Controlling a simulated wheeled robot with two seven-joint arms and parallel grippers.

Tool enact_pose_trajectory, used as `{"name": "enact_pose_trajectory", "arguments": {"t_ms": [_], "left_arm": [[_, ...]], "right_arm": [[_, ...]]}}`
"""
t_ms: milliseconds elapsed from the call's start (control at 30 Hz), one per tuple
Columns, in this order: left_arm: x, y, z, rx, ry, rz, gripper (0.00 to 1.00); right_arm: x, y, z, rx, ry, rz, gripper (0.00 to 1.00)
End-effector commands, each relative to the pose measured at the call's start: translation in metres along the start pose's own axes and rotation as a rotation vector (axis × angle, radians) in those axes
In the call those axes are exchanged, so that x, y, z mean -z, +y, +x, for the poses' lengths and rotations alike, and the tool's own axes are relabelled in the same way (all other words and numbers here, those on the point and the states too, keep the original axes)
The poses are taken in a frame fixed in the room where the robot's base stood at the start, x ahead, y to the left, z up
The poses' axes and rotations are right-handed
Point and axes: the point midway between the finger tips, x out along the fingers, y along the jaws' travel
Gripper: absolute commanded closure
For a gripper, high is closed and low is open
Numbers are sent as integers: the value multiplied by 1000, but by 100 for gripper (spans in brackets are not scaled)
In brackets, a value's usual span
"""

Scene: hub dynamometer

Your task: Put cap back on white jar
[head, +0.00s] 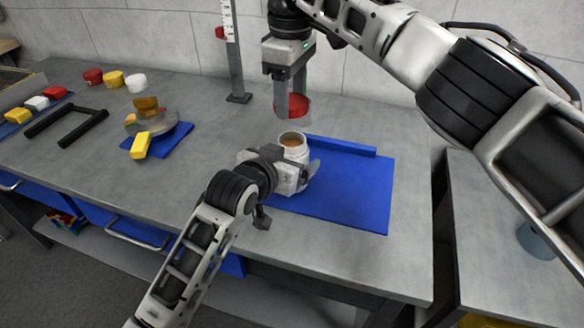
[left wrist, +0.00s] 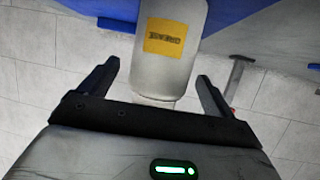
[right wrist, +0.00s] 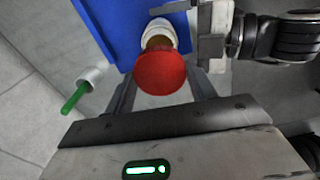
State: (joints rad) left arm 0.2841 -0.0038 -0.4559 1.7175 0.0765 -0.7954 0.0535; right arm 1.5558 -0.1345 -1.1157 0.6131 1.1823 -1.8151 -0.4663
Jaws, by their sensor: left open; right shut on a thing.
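The white jar (head: 295,149) stands open and upright at the edge of the blue mat, with brownish-orange contents at its mouth. In the left wrist view the jar (left wrist: 165,70), with a yellow label, lies between the fingers. My left gripper (head: 290,175) is open around the jar's lower part, with gaps showing on both sides. My right gripper (head: 291,98) is shut on the red cap (head: 292,106) and holds it above the jar mouth, apart from it. In the right wrist view the cap (right wrist: 160,72) partly covers the jar (right wrist: 158,33).
The blue mat (head: 355,195) is bare to the jar's right, with a raised blue bar (head: 340,146) behind. A post (head: 234,55) with a red slider stands behind. A scale-like stand (head: 160,128) and several small containers lie at the left.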

Motion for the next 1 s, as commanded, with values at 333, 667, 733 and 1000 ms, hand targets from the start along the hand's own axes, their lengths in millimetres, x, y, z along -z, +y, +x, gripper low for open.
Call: {"name": "enact_pose_trajectory", "arguments": {"t_ms": [333, 667, 733, 1000], "left_arm": [[0, 0, 18, 0, 0, 0, 10], [0, 0, 17, 0, 0, -1, 52], [0, 0, 17, 0, 0, 0, 72], [0, 0, 17, 0, 0, -1, 77]], "right_arm": [[0, 0, 0, 0, 0, 0, 65], [0, 0, 0, 0, 0, 0, 65], [0, 0, 0, 0, 0, 0, 65], [-1, 0, 26, 3, -1, -1, 65]]}}
